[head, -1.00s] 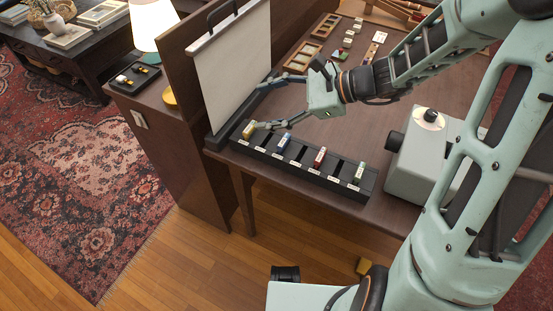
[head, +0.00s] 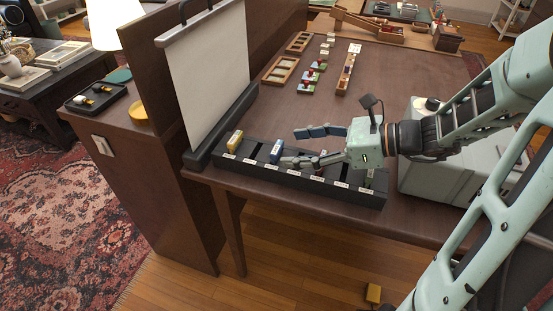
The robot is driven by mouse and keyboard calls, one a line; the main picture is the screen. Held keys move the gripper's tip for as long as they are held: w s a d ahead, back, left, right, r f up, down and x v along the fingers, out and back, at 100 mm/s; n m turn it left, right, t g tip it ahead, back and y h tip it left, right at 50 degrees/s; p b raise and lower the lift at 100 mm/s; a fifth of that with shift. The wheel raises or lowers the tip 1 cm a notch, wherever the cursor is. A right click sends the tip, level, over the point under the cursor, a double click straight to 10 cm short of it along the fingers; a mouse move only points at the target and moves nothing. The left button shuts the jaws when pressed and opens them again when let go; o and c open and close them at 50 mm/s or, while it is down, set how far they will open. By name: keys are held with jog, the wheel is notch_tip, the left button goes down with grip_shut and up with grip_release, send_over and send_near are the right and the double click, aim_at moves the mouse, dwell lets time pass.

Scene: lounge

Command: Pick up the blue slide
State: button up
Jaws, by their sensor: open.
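The blue slide (head: 276,152) stands in a slot of the long black rack (head: 330,199) at the table's front edge, second from the left among the coloured slides. My gripper (head: 291,147) is open and empty, its fingers pointing left. The lower fingertip is close to the right side of the blue slide; I cannot tell whether they touch. The upper finger is farther back, over the table. The yellow slide (head: 235,141) stands in the rack left of the blue one. My gripper mostly hides the red slide.
A white screen (head: 210,75) stands behind the rack's left end. A grey projector (head: 420,178) is right of the rack, under my arm. Wooden trays (head: 281,70) and small blocks lie farther back.

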aim_at(281, 149)
jog(key=b+x, duration=0.1)
jog(key=x, duration=0.3)
jog(key=shift+s, duration=0.1)
jog(key=c, duration=1)
jog(key=shift+o, duration=0.2)
